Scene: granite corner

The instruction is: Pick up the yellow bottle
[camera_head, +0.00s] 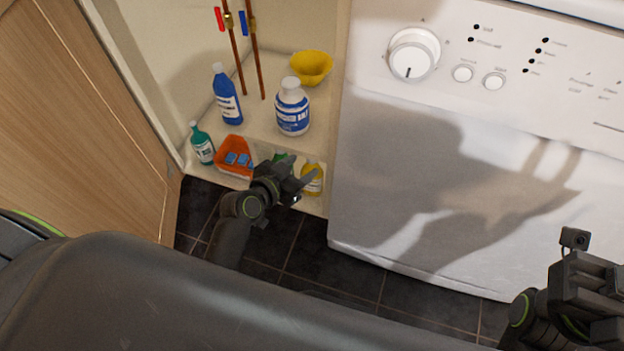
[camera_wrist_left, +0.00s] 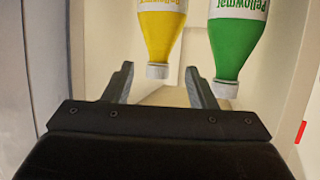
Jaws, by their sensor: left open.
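The yellow bottle (camera_head: 314,184) stands at the front right of the cabinet's floor, partly hidden by my left gripper (camera_head: 294,178). In the left wrist view the yellow bottle (camera_wrist_left: 161,32) appears upside down, with its white cap (camera_wrist_left: 158,71) between the two fingers in the picture. My left gripper (camera_wrist_left: 160,84) is open and empty, just in front of the bottle. A green bottle (camera_wrist_left: 236,45) stands beside it; in the head view it (camera_head: 281,156) is mostly hidden behind the gripper. My right gripper (camera_head: 592,285) is at the lower right, away from the cabinet; its jaws are unclear.
The cabinet also holds an orange container (camera_head: 233,157) with blue items, a dark green bottle (camera_head: 202,144), a blue bottle (camera_head: 226,96), a white-and-blue jar (camera_head: 292,108) and a yellow bowl (camera_head: 311,67). A white washing machine (camera_head: 430,180) bounds the right; a wooden door (camera_head: 80,110) the left.

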